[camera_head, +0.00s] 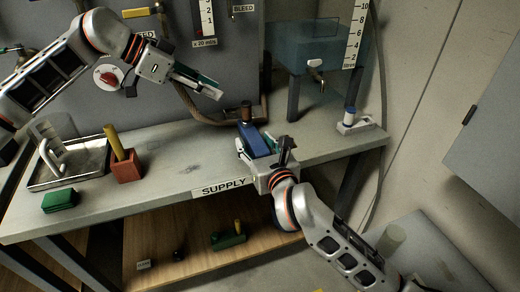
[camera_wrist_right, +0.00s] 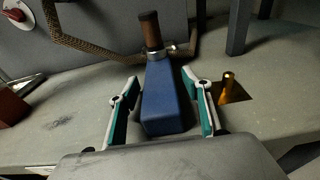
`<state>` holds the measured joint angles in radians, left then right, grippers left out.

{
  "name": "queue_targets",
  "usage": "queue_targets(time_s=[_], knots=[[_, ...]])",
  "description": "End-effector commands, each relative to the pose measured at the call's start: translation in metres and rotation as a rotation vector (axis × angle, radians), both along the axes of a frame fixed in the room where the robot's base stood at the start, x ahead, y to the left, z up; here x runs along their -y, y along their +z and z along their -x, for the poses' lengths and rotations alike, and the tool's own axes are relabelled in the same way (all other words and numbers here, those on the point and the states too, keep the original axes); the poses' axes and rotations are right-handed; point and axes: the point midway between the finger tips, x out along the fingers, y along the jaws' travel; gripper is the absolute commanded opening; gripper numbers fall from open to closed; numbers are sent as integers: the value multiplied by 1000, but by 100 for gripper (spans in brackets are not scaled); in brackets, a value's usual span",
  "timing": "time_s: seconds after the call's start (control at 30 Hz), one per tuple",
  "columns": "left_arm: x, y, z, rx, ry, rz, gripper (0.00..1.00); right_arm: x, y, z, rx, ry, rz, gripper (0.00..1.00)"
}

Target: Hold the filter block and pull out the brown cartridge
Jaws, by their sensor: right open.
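The blue filter block (camera_head: 254,140) stands on the grey bench, and the brown cartridge (camera_head: 246,111) stands upright at its far end. In the right wrist view the block (camera_wrist_right: 163,95) lies between my right fingers, with the cartridge (camera_wrist_right: 150,30) beyond the fingertips. My right gripper (camera_head: 264,143) is open, one finger on each side of the block. Gaps show beside the block, and contact is not visible. My left gripper (camera_head: 208,87) is in the air, left of and above the cartridge, and holds nothing visible. Its finger gap is seen edge-on.
A hose (camera_head: 195,108) runs close behind the cartridge. A brass peg (camera_wrist_right: 230,88) stands right of my right fingers. A red block with a yellow handle (camera_head: 126,166), a tray (camera_head: 66,178) and a green block (camera_head: 60,200) are at left. The middle bench is clear.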

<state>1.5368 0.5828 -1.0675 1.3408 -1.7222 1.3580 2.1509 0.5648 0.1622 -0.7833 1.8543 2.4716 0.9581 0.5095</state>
Motion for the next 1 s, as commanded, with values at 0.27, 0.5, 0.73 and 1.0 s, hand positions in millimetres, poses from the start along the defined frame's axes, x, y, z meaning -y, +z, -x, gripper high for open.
queue_targets(time_s=[0.27,0.5,0.73,1.0], knots=[[0,0,0,0,0,0,28,-7,-3,-21,1,-1,1,49],[0,0,0,0,0,0,28,-7,-3,-22,1,0,1,49],[0,0,0,0,0,0,28,-7,-3,-22,2,-1,2,4],[0,0,0,0,0,0,28,-7,-3,-22,2,-1,2,4]])
